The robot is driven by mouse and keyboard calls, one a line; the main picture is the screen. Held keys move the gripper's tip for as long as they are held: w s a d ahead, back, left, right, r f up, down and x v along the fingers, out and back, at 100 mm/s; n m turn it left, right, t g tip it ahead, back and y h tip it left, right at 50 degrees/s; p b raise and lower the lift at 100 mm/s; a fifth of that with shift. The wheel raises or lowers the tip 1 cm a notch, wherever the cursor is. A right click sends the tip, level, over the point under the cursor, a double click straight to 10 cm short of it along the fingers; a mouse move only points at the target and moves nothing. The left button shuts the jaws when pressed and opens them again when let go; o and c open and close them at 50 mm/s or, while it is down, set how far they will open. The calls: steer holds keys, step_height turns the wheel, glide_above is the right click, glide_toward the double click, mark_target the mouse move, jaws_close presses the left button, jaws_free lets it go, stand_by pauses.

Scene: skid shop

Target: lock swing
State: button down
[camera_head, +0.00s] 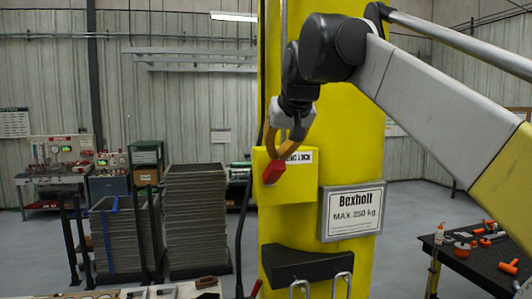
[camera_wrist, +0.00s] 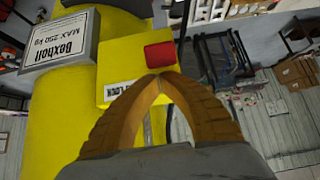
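The swing lock is a yellow box (camera_head: 300,190) on the yellow column, with a label ending "NG LOCK" (camera_head: 301,157) that my gripper partly covers. A red block-shaped handle (camera_head: 274,172) sticks out from the box's left part. The wrist view also shows the red handle (camera_wrist: 160,56) and the yellow box (camera_wrist: 124,72). My gripper (camera_head: 281,155) is in front of the box, just above the red handle. In the wrist view its orange fingers (camera_wrist: 156,79) meet at their tips, with nothing visible between them. The tips are close to the handle; I cannot tell whether they touch it.
A grey "Bexholt MAX 250 kg" plate (camera_head: 352,212) is right of the box. A black bracket (camera_head: 305,264) with metal hooks is below. Stacked grey sheets (camera_head: 195,215) stand at left, a dark tool table (camera_head: 480,260) at right. A dark cable hangs left of the column.

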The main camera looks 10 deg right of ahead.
mark_target(282, 163)
steer(key=shift+s+f, duration=0.1)
steer(key=shift+f, duration=0.05)
steer(key=shift+s+f+t+b, duration=0.15)
steer(key=shift+t+b, duration=0.25)
steer(key=shift+b, duration=0.3)
steer(key=shift+s+f+t+b, duration=0.2)
steer(key=shift+t+b, duration=0.1)
steer(key=shift+b, duration=0.25)
steer(key=s+f+t+b, duration=0.1)
steer(key=b, duration=0.2)
steer(key=shift+f+t, duration=0.3)
steer(key=s+f+t+b, duration=0.1)
steer(key=b, duration=0.1)
steer(key=f+t+b, duration=0.1)
steer(key=t+b, duration=0.1)
steer(key=b, duration=0.1)
steer(key=shift+s+f, duration=0.35)
steer(key=f+t+b, duration=0.2)
steer(key=t+b, duration=0.1)
steer(key=f+t+b, duration=0.2)
steer(key=f+b, duration=0.1)
steer(key=b, duration=0.1)
steer(key=shift+s+f+t, duration=0.2)
steer(key=shift+f+t, duration=0.1)
steer(key=shift+t, duration=0.1)
steer(key=shift+f, duration=0.15)
